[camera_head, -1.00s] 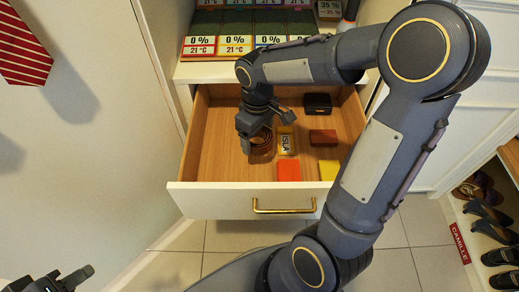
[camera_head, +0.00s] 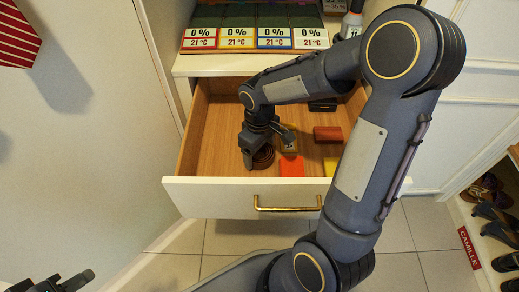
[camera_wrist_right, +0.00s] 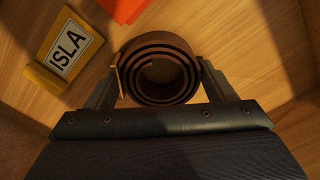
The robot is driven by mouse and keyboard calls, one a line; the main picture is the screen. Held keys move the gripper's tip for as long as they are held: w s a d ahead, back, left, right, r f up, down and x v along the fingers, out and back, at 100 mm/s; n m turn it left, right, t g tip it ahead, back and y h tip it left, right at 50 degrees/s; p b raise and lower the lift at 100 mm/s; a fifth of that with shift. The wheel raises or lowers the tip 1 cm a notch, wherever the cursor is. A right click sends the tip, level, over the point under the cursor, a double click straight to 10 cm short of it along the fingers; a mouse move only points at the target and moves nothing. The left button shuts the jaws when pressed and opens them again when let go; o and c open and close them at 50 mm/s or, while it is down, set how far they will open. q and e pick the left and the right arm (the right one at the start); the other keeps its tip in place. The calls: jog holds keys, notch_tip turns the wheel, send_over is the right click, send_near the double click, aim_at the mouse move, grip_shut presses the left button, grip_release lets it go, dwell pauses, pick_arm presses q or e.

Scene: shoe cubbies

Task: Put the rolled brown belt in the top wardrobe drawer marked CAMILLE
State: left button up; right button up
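The rolled brown belt (camera_head: 263,157) is a coil with a brass-coloured buckle, inside or just above the open wooden drawer (camera_head: 215,118). In the right wrist view the belt (camera_wrist_right: 160,72) sits between both fingers of my right gripper (camera_wrist_right: 160,85), which appear to press its sides. The right gripper (camera_head: 250,158) also shows in the head view, pointing down. The height of the belt above the drawer floor is unclear. My left gripper (camera_head: 75,281) is partly cut off at the bottom left, empty as far as shown. No name shows on the drawer front (camera_head: 215,198).
The drawer holds a yellow ISLA block (camera_wrist_right: 64,50), an orange block (camera_head: 291,166), a reddish-brown box (camera_head: 327,133), a black box (camera_head: 322,105) and a yellow block (camera_head: 331,166). A red CAMILLE label (camera_head: 468,247) is on the shoe cubby at right. Labelled boxes stand on the shelf above.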

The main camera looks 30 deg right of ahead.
jog(key=o, duration=0.4)
notch_tip(320, 180, up, 11)
jog(key=p, duration=0.5)
jog(key=s+a+r+m+t+y, duration=0.1)
jog(key=s+r+m, duration=0.1)
jog(key=s, duration=0.3)
jog(key=s+a+r+m+t+y, duration=0.1)
jog(key=s+a+r+t, duration=0.1)
jog(key=s, duration=0.3)
jog(key=s+a+r+m+t+y, duration=0.1)
jog(key=s+r+m+t, duration=0.1)
jog(key=s, duration=0.3)
jog(key=shift+a+m+y, duration=0.2)
jog(key=shift+m+y, duration=0.1)
jog(key=shift+s+a+f+t, duration=0.15)
jog(key=shift+s+a+t, duration=0.05)
jog(key=shift+s+t, duration=0.1)
